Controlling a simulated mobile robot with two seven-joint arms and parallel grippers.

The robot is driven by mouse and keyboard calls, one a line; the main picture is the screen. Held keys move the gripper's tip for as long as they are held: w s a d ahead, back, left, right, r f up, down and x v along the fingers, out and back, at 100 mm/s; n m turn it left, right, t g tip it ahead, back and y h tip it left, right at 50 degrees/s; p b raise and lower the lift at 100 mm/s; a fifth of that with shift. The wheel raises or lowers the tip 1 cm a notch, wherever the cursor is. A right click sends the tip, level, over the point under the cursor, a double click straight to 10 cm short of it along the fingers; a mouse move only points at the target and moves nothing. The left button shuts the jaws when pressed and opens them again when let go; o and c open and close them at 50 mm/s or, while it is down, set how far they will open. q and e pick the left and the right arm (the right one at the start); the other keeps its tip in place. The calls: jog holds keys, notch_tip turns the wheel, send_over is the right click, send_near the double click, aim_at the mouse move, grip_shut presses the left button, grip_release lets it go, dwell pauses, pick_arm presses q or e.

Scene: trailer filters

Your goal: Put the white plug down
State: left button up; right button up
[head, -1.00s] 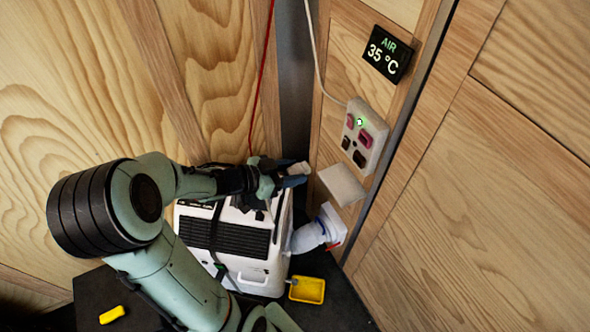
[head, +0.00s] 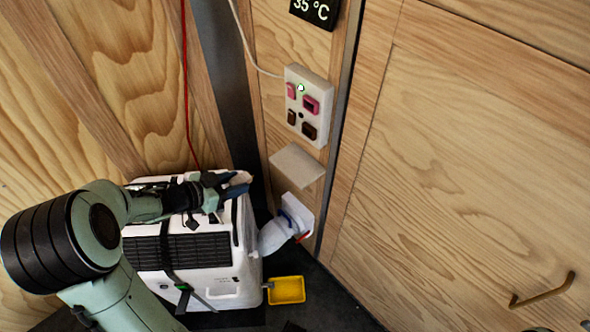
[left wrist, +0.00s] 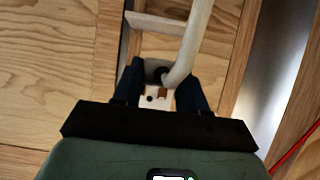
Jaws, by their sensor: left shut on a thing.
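The white plug (head: 243,177) is between the dark fingers of my left gripper (head: 238,185), which is shut on it. In the head view it is held over the top right of the white appliance (head: 205,250); I cannot tell whether they touch. In the left wrist view the plug (left wrist: 153,72) sits between the fingertips, partly hidden, with a thick pale cord (left wrist: 198,30) rising from it. A small pale shelf (head: 297,165) juts from the wall, to the right of and a little above the gripper. My right gripper is not in view.
A socket panel (head: 308,105) with pink and brown parts and a green light is above the shelf. A white hose fitting (head: 280,232) meets the wall below it. A yellow tray (head: 287,290) lies right of the appliance. A red cord (head: 187,90) hangs at the left.

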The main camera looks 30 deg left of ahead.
pick_arm(q)
send_over(292, 167)
jog(key=s, duration=0.1)
jog(key=shift+w+f+b, duration=0.3)
jog(key=shift+f+b, duration=0.4)
jog(key=shift+f, duration=0.15)
jog(key=shift+s+a+f+b, duration=0.1)
jog(key=shift+f+b, duration=0.2)
jog(key=shift+f, duration=0.3)
notch_tip(292, 167, down, 4)
jog(key=shift+r+b, duration=0.1)
jog(key=shift+b, duration=0.85)
jog(key=shift+w+f, duration=0.2)
